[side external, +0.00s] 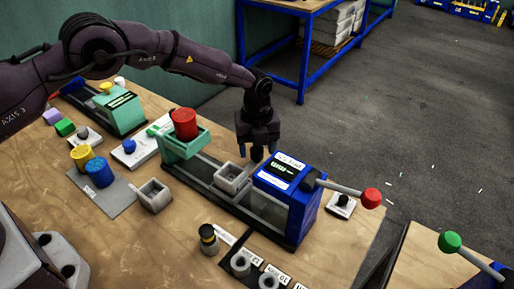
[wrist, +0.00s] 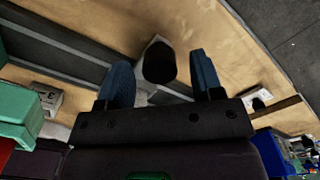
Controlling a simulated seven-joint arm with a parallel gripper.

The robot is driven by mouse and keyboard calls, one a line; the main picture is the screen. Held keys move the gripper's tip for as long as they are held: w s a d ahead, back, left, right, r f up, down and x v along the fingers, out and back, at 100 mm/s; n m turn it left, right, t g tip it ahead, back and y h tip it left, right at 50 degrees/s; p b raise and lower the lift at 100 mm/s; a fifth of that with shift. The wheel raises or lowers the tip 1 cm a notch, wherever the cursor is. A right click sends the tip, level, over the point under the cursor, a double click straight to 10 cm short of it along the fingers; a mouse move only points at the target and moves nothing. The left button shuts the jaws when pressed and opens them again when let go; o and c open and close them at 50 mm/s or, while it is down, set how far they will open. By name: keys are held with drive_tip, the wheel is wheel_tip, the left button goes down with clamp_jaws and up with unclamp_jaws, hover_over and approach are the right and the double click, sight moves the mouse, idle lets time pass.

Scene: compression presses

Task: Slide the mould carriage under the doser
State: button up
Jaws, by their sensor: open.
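The mould carriage (side external: 231,178) is a small grey open-topped box on a dark rail (side external: 195,172). It sits between the doser and the blue press (side external: 287,197), close to the press. The doser (side external: 183,148) is a green frame holding a red cylinder at the rail's left end. My gripper (side external: 256,150) points down just behind the carriage, beside the press. In the wrist view its two blue fingers (wrist: 161,80) are apart, with a dark rounded knob (wrist: 159,62) on a pale part between them. I cannot tell whether either finger touches it.
A lever with a red ball (side external: 370,197) sticks out right of the press. In front stand a grey box (side external: 155,195), a dark bottle (side external: 208,239) and grey cups (side external: 240,264). Yellow (side external: 81,157) and blue (side external: 100,172) cylinders stand left. The rail between carriage and doser looks clear.

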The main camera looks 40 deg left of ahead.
drive_tip(key=shift+f, duration=0.4)
drive_tip(key=shift+c, duration=0.3)
clamp_jaws()
drive_tip(key=a, duration=1.2)
drive_tip(key=shift+a, duration=0.4)
drive_tip(key=shift+c, duration=1.2)
unclamp_jaws()
drive_tip(key=o, duration=0.3)
drive_tip(key=shift+d, duration=0.1)
